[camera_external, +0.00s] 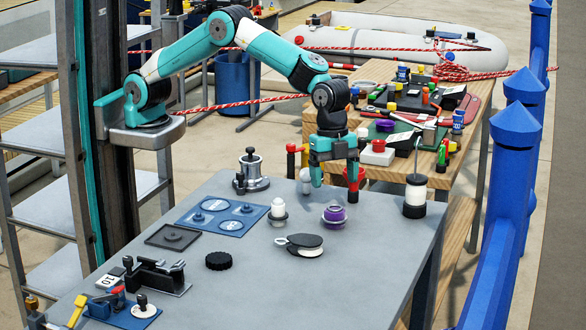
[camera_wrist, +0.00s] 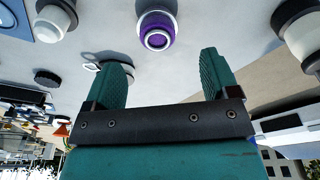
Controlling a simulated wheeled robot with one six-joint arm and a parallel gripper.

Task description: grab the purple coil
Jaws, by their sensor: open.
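The purple coil (camera_external: 335,214) stands on the grey table in a pale ring-shaped base. In the wrist view the purple coil (camera_wrist: 157,27) shows a white ring around a purple centre, beyond the fingertips and between their lines, a little left of centre. My gripper (camera_external: 334,178) hangs over the far part of the table, above and close to the coil in the external view. In the wrist view my gripper (camera_wrist: 165,70) has its two teal fingers wide apart with nothing between them. I cannot tell the exact height of the fingers above the coil.
A white-topped item (camera_external: 278,209) stands left of the coil. A black and white pulley block (camera_external: 302,244) lies in front of it. A black and white cylinder with a rod (camera_external: 415,195) stands to the right. A black round cap (camera_external: 219,261) lies nearer. The table's front right is clear.

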